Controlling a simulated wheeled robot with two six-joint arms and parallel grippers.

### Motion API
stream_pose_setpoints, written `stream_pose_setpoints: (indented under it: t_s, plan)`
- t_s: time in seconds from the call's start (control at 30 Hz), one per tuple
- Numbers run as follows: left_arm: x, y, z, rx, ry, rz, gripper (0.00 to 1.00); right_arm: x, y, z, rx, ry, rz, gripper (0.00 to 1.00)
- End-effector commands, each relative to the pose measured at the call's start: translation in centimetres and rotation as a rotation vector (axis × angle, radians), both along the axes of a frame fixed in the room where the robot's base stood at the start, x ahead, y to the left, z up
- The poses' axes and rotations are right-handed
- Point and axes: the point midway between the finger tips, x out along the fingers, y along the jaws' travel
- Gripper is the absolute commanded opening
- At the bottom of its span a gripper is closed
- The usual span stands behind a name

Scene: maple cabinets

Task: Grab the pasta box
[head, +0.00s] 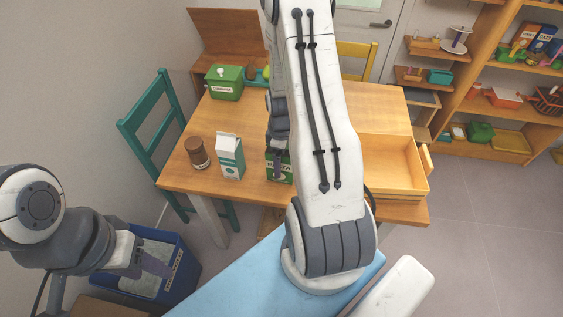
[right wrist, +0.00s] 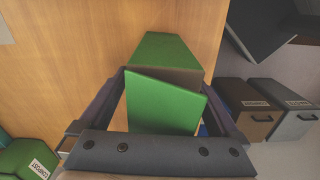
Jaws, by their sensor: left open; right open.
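The green pasta box (head: 283,168) stands on the wooden table near its front edge, partly hidden behind my right arm. In the right wrist view the box (right wrist: 163,108) shows as a green block between the two fingers of my right gripper (right wrist: 160,98). The jaws are open, with one finger on each side of the box; I cannot tell whether either touches it. In the head view my right gripper (head: 277,155) is mostly hidden by its arm. My left gripper (head: 155,262) is open and empty at the lower left, above a blue bin.
A milk carton (head: 230,157) and a brown jar (head: 198,153) stand left of the pasta box. A green compost box (head: 224,84) is at the back left of the table. An open wooden drawer (head: 393,190) is at the right. The blue bin (head: 180,280) stands on the floor.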

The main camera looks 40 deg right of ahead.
Motion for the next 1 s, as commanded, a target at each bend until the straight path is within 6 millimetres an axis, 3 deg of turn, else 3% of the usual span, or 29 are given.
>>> stream_pose_setpoints:
  t_s: [0.17,0.27,0.43,0.77,1.0]
  plan:
    - [0.0,0.0,0.0,0.000,0.000,0.000,0.50,0.0,0.0,0.0,-0.001,-0.001,0.000,0.97]
    - [0.0,0.0,0.0,0.000,0.000,0.000,0.50,0.0,0.0,0.0,0.000,0.000,0.000,0.67]
    - [0.0,0.0,0.0,0.000,0.000,0.000,0.50,0.0,0.0,0.0,0.000,0.000,0.000,0.02]
    - [0.0,0.0,0.0,0.000,0.000,0.000,0.50,0.1,0.0,0.4,-0.001,-0.002,0.000,0.00]
    - [0.0,0.0,-0.3,0.000,0.000,0.000,0.50,0.2,-0.1,4.1,-0.004,-0.007,0.000,0.00]
